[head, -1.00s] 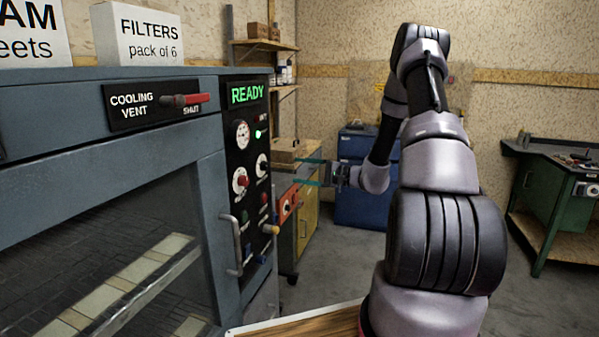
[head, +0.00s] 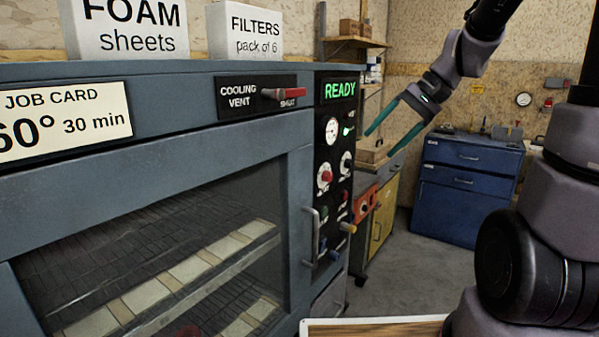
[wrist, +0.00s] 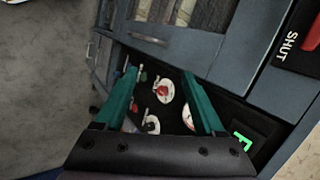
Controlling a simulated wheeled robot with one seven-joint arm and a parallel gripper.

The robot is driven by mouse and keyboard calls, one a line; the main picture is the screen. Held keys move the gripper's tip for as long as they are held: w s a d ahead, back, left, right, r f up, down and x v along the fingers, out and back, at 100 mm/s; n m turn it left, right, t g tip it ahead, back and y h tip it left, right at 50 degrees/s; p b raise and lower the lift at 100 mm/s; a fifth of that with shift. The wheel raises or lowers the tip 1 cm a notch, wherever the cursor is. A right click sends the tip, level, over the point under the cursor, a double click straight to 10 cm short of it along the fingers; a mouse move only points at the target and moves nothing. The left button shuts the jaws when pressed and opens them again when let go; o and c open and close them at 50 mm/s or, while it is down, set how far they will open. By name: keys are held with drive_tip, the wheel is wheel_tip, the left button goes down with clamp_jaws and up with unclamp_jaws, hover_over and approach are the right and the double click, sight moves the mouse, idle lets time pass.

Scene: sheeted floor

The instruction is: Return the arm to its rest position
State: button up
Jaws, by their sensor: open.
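My gripper (head: 388,133) is open and empty, its two teal fingers pointing down and left in the head view. It hangs in front of and to the right of the control panel, apart from it as far as I can see. In the wrist view my gripper (wrist: 160,100) shows both fingers spread, with the panel's knobs and gauge seen between them. The control panel (head: 334,215) is black with a green READY display (head: 340,90). My arm is raised at the right side of the head view.
The grey-blue oven (head: 170,150) fills the left, its door closed with pale strips on racks inside. The red cooling vent lever (head: 284,93) is at SHUT. A job card (head: 65,118) reads 60° 30 min. A blue cabinet (head: 468,185) stands behind; floor before it is clear.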

drive_tip(key=s+d+r+t+h, duration=0.5)
drive_tip(key=s+r, duration=0.2)
drive_tip(key=s, duration=0.4)
drive_tip(key=shift+d+r, duration=0.15)
drive_tip(key=shift+d, duration=0.2)
idle(1.0)
